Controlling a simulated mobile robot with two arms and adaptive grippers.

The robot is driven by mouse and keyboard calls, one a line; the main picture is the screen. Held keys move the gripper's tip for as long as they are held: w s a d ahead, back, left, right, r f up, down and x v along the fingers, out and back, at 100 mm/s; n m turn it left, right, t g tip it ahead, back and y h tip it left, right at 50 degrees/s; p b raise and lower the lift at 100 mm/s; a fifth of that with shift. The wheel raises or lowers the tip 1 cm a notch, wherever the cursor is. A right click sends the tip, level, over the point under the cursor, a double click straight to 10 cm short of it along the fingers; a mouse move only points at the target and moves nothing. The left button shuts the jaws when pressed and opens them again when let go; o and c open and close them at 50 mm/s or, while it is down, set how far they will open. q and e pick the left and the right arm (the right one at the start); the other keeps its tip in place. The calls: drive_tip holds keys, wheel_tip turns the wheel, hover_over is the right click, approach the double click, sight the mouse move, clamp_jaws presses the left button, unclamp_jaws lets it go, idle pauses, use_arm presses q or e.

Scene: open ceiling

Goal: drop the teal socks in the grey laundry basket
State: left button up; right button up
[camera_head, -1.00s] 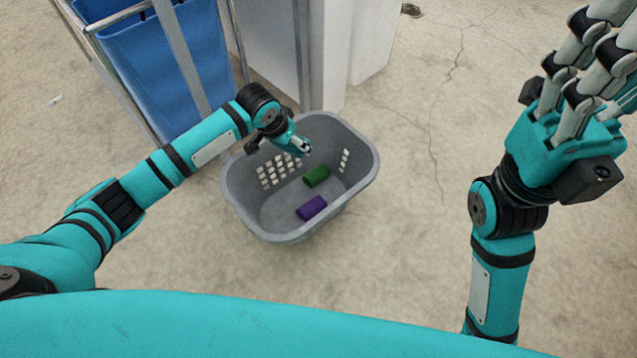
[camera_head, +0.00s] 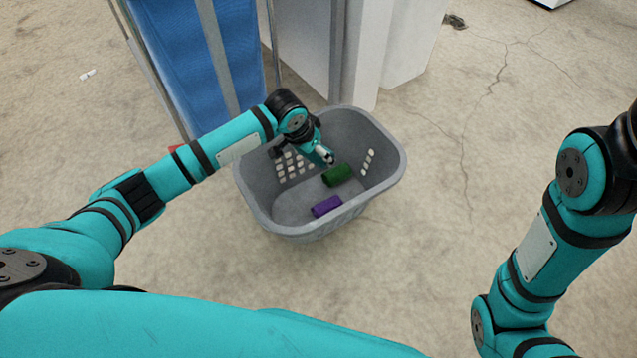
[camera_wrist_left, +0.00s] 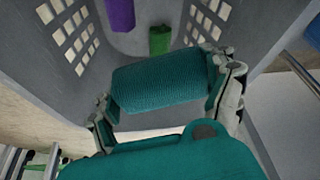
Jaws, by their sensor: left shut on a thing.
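The grey laundry basket (camera_head: 262,208) stands on the floor in the head view. My left gripper (camera_head: 327,157) reaches down into its opening from the left. In the left wrist view, the gripper (camera_wrist_left: 170,95) is shut on the rolled teal socks (camera_wrist_left: 160,82), one finger at each end. The basket's inside (camera_wrist_left: 130,42) shows beyond the socks. In the head view the socks are hard to tell from the teal hand. My right arm is at the right; its gripper is out of the picture.
A green roll (camera_head: 337,174) and a purple roll (camera_head: 326,206) lie on the basket floor; both also show in the left wrist view. A blue hamper (camera_head: 205,65) on a metal frame and a white cabinet (camera_head: 345,50) stand behind the basket. Bare concrete lies to the right.

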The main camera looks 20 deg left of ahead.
use_arm(q)
drive_tip(key=shift+f, duration=0.1)
drive_tip(key=o, duration=1)
drive_tip(key=v, duration=1.2)
drive_tip(key=shift+d, duration=0.1)
